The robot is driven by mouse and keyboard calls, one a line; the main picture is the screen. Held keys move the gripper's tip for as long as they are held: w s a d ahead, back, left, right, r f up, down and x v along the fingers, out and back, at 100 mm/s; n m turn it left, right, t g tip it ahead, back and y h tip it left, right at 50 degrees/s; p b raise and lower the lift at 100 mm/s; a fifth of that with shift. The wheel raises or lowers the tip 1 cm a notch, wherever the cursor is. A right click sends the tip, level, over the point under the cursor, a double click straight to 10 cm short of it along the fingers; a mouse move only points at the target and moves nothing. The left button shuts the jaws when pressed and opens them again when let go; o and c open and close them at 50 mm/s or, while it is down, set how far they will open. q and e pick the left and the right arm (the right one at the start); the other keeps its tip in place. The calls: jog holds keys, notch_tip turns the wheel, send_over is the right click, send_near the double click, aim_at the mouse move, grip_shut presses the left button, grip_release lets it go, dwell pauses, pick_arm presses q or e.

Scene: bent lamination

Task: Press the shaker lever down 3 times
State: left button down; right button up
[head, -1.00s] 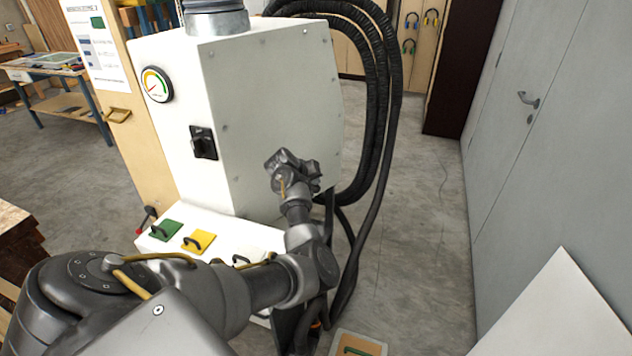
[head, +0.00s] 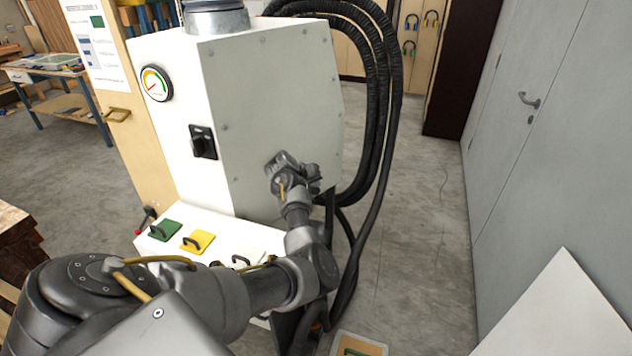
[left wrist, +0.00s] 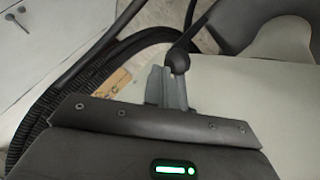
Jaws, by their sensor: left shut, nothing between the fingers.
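A lever with a round black knob (left wrist: 178,62) on a thin rod shows in the left wrist view, beside the tips of my left gripper (left wrist: 167,82). The gripper is shut with nothing between its fingers. The fingertips overlap the knob in this view, and I cannot tell whether they touch it. In the head view the end of my left arm, with the gripper (head: 284,168), is in front of the white machine's right side panel (head: 265,110). I cannot make out the knobbed lever there. My right gripper is not in view.
Black hoses (head: 385,100) hang close on the right of the machine. A low shelf on the machine carries green (head: 168,229), yellow (head: 203,239) and white handled plates. A wood-edged box (head: 373,343) sits on the floor. The floor (head: 420,230) toward the grey door is clear.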

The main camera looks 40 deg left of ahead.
pick_arm(q)
jog(key=shift+f, duration=0.15)
dwell(0.6)
jog(key=shift+r+p, duration=2.1)
jog(key=shift+r, duration=0.35)
notch_tip(320, 180, up, 5)
jog(key=p, duration=0.4)
dwell(1.3)
